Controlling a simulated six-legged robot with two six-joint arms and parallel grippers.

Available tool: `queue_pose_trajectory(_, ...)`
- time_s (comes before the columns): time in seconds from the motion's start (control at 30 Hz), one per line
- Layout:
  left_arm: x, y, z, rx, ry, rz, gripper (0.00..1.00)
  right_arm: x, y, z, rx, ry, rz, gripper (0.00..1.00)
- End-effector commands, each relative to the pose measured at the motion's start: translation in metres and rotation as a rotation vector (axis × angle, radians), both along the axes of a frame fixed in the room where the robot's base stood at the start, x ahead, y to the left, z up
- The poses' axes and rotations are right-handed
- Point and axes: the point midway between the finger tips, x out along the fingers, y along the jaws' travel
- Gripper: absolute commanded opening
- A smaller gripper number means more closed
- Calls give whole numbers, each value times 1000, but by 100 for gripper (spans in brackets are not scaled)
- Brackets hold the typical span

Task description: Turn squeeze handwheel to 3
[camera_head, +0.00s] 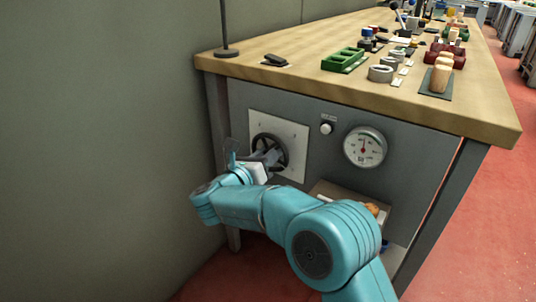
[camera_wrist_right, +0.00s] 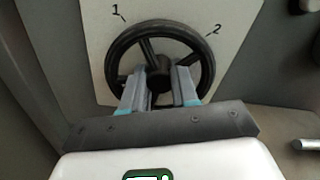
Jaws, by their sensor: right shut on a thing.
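The black handwheel (camera_head: 269,152) is mounted on a pale square plate (camera_head: 293,133) on the grey front of the bench. In the right wrist view the handwheel (camera_wrist_right: 124,40) shows its rim, spokes and hub, with the marks 1 at its upper left and 2 at its upper right on the plate. No mark 3 is visible. My right gripper (camera_wrist_right: 160,82) has its two fingers on either side of the wheel's middle, shut on the handwheel. The lower part of the wheel is hidden by the gripper. My left gripper is not in view.
A round gauge (camera_head: 364,147) and a small knob (camera_head: 326,128) sit right of the plate. A box (camera_head: 328,190) stands below the gauge. The wooden bench top (camera_head: 300,84) holds trays and stoppers. A grey wall (camera_head: 100,130) is close on the left.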

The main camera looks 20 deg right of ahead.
Motion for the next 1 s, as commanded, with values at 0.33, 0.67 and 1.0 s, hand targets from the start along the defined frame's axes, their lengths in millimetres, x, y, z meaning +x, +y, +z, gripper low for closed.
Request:
queue_pose_trajectory(0.33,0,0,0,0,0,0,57,0,0,0,151,-194,-1,0)
queue_pose_trajectory(0.67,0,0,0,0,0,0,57,0,0,0,219,-281,0,0)
queue_pose_trajectory(1.0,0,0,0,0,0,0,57,0,0,0,229,-294,0,0)
